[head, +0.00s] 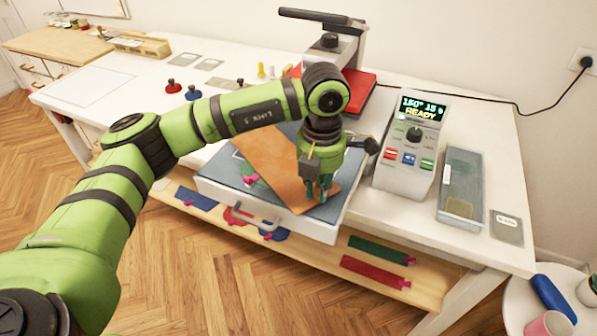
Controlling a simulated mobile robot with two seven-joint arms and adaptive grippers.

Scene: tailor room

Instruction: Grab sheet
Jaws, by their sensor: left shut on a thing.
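My right gripper is not in view.
A heat press (334,48) with a red part (358,88) stands behind my arm. A control box (409,150) reading "READY" and a grey tray (461,185) stand to the right. Coloured pieces lie on the shelf (310,258) below.

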